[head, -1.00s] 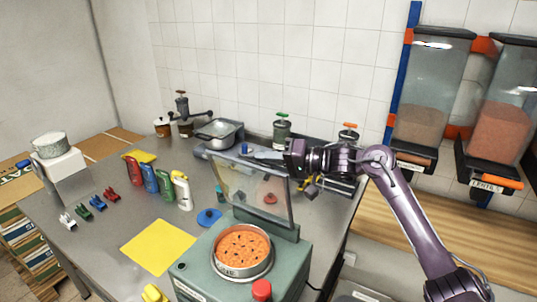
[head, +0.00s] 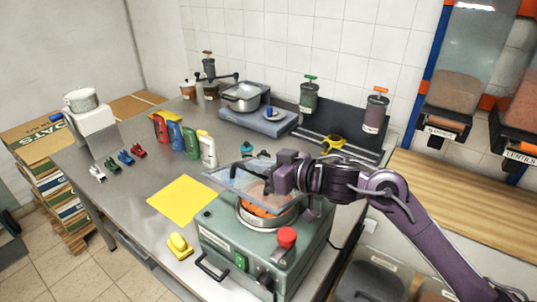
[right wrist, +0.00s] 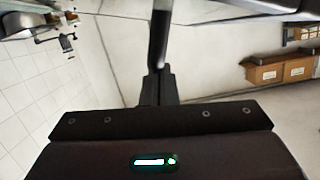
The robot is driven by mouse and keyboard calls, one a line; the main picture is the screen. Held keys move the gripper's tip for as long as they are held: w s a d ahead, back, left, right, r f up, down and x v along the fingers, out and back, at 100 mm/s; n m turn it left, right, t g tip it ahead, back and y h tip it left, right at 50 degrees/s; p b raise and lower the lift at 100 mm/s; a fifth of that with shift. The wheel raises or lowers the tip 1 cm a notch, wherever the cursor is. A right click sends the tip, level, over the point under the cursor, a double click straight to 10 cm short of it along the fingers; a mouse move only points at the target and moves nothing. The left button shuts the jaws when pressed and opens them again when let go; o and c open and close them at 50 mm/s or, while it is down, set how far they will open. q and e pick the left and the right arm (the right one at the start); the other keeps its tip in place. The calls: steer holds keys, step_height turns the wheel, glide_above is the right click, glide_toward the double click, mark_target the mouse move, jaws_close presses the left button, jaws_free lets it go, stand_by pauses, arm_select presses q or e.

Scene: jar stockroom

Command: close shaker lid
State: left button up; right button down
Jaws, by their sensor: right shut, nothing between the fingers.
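The shaker (head: 225,240) is a grey-green machine with a round metal bowl (head: 262,222) of orange contents on top. Its clear lid (head: 232,182) is tilted low over the bowl, not lying flat, with its free edge raised toward the left. My right gripper (head: 268,187) is shut and empty, over the lid's upper side; I cannot tell whether it touches the lid. Part of the lid and bowl is hidden behind the gripper. My left gripper is not in view.
A red knob (head: 286,237) stands on the shaker's front right. A yellow sheet (head: 185,200) and a yellow object (head: 179,246) lie left of it. Several coloured bottles (head: 208,150) stand behind. A scale with a pot (head: 243,97) is at the back.

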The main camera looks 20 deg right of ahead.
mark_target(255, 197)
steer(key=f+b, duration=0.1)
steer(key=s+a+f+n+b, duration=0.1)
steer(key=f, duration=0.1)
steer(key=a+f+n, duration=0.1)
steer(key=shift+s+f+h+b, duration=0.15)
steer(key=shift+f+h+b, duration=0.1)
steer(key=shift+h+b, duration=0.15)
steer(key=shift+s+a+f+b, duration=0.1)
steer(key=shift+a+f+b, duration=0.15)
steer(key=shift+f, duration=0.2)
steer(key=shift+s+a+f+b, duration=0.1)
steer(key=shift+a+f+b, duration=0.05)
steer(key=shift+f+b, duration=0.2)
steer(key=shift+f, duration=0.15)
steer(key=shift+s+d, duration=0.3)
steer(key=shift+s, duration=0.2)
steer(key=shift+b+v, duration=0.45)
steer(key=shift+v, duration=2.95)
